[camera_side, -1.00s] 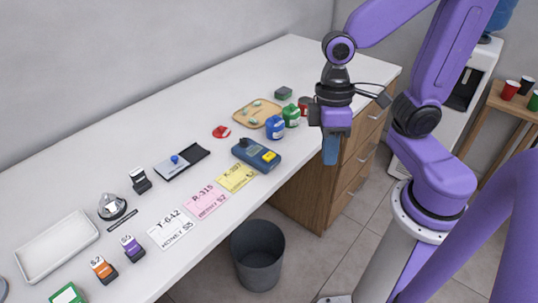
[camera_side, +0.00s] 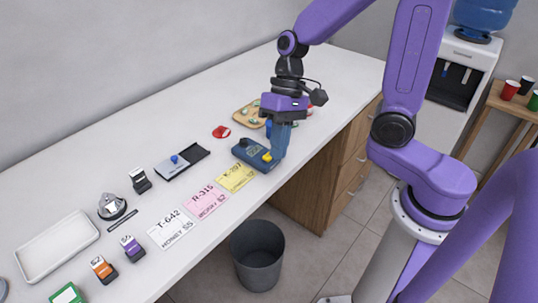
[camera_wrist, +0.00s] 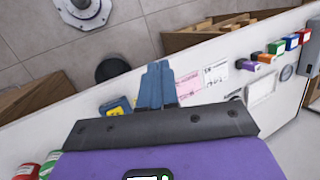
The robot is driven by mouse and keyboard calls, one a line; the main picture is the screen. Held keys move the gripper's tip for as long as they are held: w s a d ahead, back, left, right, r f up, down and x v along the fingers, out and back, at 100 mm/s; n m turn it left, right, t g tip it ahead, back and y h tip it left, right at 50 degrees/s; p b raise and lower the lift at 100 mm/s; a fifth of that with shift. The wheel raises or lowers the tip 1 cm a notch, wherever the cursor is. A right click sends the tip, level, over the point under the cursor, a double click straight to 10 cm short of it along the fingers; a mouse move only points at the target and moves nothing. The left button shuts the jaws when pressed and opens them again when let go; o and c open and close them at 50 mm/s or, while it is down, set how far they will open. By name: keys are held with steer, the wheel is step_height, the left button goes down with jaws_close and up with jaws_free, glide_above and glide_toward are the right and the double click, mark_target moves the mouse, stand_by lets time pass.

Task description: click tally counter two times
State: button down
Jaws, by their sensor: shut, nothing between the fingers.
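A dark blue device with a yellow button, which I take to be the tally counter (camera_side: 248,150), lies near the front edge of the white counter. It also shows in the wrist view (camera_wrist: 112,106), left of my fingers and partly hidden by the gripper body. My gripper (camera_side: 277,156) points down with its blue fingers closed together and nothing between them. In the side view the fingertips overlap the device's right end, beside the yellow button. I cannot tell whether they touch it. The closed fingers also show in the wrist view (camera_wrist: 157,70).
Yellow (camera_side: 236,177), pink (camera_side: 206,201) and white (camera_side: 170,229) labels lie left of the device. A black-and-grey slab (camera_side: 182,162), a silver bell (camera_side: 112,206), stamps and a white tray (camera_side: 57,246) are further left. A wooden board (camera_side: 248,115) and jars stand behind my gripper.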

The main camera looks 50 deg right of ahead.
steer(key=w+d+m+t+y, duration=0.1)
steer(key=w+m+t+y, duration=0.25)
steer(key=w+m, duration=0.55)
steer(key=d+f+m+t+h, duration=0.2)
steer(key=d+m+t, duration=0.3)
steer(key=d+m, duration=0.3)
steer(key=shift+w+d+m, duration=0.2)
steer(key=shift+d+m, duration=0.1)
steer(key=shift+m, duration=0.1)
stand_by(0.4)
steer(key=shift+f, duration=4.35)
steer(key=shift+f, duration=0.15)
steer(key=shift+f, duration=0.25)
